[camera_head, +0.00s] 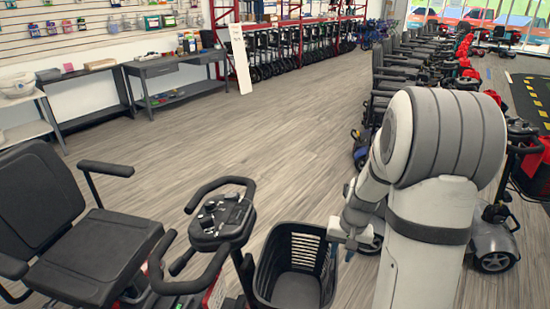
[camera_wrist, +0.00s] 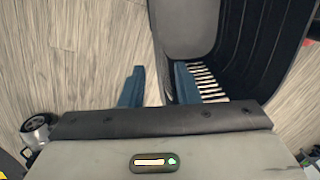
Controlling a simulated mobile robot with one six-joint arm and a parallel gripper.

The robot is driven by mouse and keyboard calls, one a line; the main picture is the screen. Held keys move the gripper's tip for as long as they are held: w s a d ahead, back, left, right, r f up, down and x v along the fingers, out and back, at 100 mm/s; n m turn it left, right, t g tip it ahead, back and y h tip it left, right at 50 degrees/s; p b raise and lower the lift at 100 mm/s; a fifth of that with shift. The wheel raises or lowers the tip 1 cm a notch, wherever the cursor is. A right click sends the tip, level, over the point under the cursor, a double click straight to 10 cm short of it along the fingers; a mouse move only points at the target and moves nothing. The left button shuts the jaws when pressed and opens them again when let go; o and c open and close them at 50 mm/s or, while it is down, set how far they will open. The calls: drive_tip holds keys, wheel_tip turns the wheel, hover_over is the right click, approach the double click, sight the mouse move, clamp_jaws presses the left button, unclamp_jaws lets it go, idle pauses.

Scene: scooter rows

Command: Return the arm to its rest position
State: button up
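My gripper (camera_wrist: 159,72) shows in the wrist view with its two blue fingers apart and floor visible between them. Nothing is clamped between the fingers. The black scooter basket (camera_wrist: 255,60) fills the right of that view. Its edge passes between the fingers in the picture, close to the right finger; I cannot tell whether they touch. In the head view my arm reaches down and left, and the gripper end (camera_head: 345,236) is at the right rim of the basket (camera_head: 268,262). The basket looks empty.
A scooter with a black seat (camera_head: 92,258) and handlebar (camera_head: 222,218) stands at front left, beside the basket. A row of scooters (camera_head: 385,80) runs along the right, close to my arm. Grey tables (camera_head: 170,66) stand at back left. The middle floor (camera_head: 240,140) is clear.

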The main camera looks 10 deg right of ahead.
drive_tip(key=s+a+r+n+t+p, duration=0.1)
drive_tip(key=s+a+r+n+p, duration=0.1)
drive_tip(key=s+a+r, duration=0.3)
drive_tip(key=s+a+r+n+t+h+p, duration=0.1)
drive_tip(key=s+a+r, duration=0.4)
drive_tip(key=s+r, duration=0.6)
wheel_tip(320, 180, up, 4)
drive_tip(key=shift+a+r+n+p, duration=0.1)
drive_tip(key=shift+a+n+p, duration=0.4)
drive_tip(key=shift+p, duration=0.45)
drive_tip(key=shift+d, duration=0.1)
